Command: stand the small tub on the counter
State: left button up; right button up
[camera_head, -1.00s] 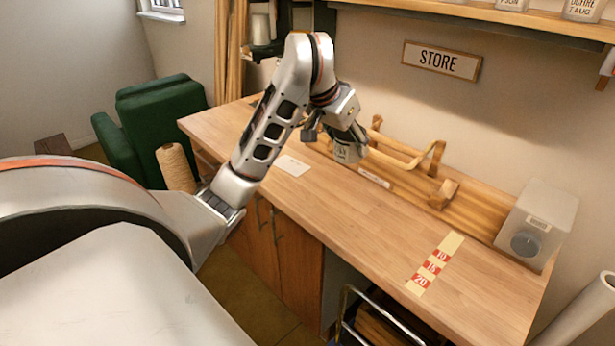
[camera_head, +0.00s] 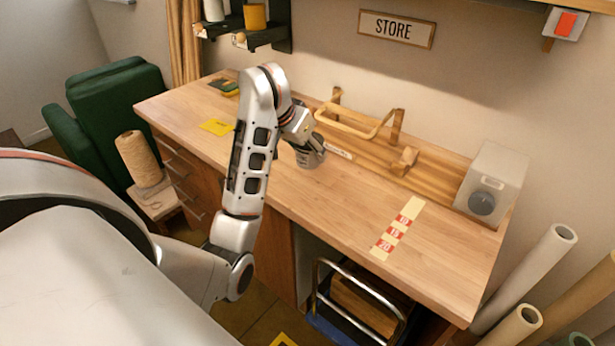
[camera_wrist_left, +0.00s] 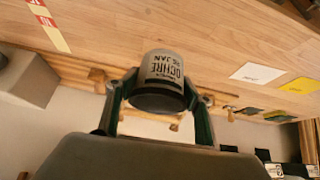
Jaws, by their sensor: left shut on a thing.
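The small tub (camera_head: 309,158) is grey-white and held in my left gripper (camera_head: 308,146), low over the wooden counter (camera_head: 330,205). In the left wrist view the tub (camera_wrist_left: 162,68) has dark lettering that reads OCHRE and a JAN date. The two fingers of my left gripper (camera_wrist_left: 158,90) are shut on either side of it. The tub looks about upright in the head view. I cannot tell whether its base touches the counter. My right gripper is not in view.
A wooden rack (camera_head: 400,160) runs along the wall behind the tub. A grey box with a dial (camera_head: 490,185) stands at the right end. A numbered strip (camera_head: 397,230) and a yellow card (camera_head: 216,127) lie on the counter. The counter between tub and strip is clear.

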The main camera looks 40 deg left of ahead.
aim_at(308, 163)
pick_arm(q)
notch_tip(308, 163, down, 5)
jog(key=shift+r+b, duration=0.2)
jog(key=shift+b, duration=0.1)
notch_tip(308, 163, down, 4)
jog(key=shift+f, duration=0.35)
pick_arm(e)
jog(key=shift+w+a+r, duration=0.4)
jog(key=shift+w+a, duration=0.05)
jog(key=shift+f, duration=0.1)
pick_arm(q)
jog(key=shift+f+b, duration=0.1)
jog(key=shift+b, duration=0.3)
jog(key=o, duration=1.3)
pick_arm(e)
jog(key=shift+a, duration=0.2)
pick_arm(q)
jog(key=shift+o, duration=0.2)
